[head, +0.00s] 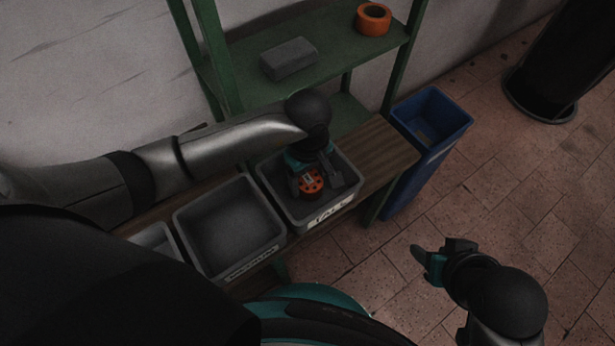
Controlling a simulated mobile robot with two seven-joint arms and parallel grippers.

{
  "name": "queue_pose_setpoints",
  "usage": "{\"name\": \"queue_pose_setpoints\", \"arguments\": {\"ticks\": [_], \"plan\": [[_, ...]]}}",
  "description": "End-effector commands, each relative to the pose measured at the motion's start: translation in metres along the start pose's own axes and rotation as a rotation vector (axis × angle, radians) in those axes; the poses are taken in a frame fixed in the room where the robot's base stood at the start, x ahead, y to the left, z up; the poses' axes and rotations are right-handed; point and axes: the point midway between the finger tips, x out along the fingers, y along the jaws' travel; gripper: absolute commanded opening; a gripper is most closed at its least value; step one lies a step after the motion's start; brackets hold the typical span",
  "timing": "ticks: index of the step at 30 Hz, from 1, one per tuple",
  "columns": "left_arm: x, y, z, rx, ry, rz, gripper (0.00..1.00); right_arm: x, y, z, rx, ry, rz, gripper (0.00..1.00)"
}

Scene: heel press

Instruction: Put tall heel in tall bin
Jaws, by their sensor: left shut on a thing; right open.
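The tall bin (268,190) is a grey open box with a white label reading TALL, on the wooden bench. My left gripper (313,182) reaches down into it from above and is shut on an orange-red round piece with dark spots (311,183), which seems to be the tall heel. The piece is inside the bin's outline; I cannot tell whether it touches the floor of the bin. The gripper hides part of it. My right gripper (430,262) is open and empty, over the tiled floor at the right.
A grey bin labelled MEDIUM (228,220) stands left of the tall bin, with another grey bin (155,238) partly hidden. The green shelf (335,65) behind holds a grey block (289,58) and an orange roll (373,19). A blue bin (432,118) stands right of the bench (385,155).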

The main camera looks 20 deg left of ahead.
Motion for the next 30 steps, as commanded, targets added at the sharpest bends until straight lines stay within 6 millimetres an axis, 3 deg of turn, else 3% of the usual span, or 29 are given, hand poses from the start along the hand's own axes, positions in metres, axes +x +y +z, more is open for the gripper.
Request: {"name": "queue_pose_setpoints", "arguments": {"ticks": [10,11,18,30], "plan": [[0.0023,0.0002,-0.0002,0.000,0.000,0.001,0.07,0.0045,-0.0031,-0.0033,-0.003,0.029,-0.008,0.50],[0.0023,-0.0001,-0.0001,0.000,0.000,0.000,0.72,0.0047,-0.0036,-0.0039,-0.004,0.032,-0.009,0.50],[0.0020,-0.0001,-0.0002,-0.001,0.000,0.000,0.99,0.0047,-0.0039,-0.0033,-0.004,0.029,-0.010,0.50],[-0.0005,-0.0001,-0.0001,-0.001,0.000,0.000,1.00,0.0015,-0.0016,-0.0006,-0.003,0.008,-0.004,0.50]]}}
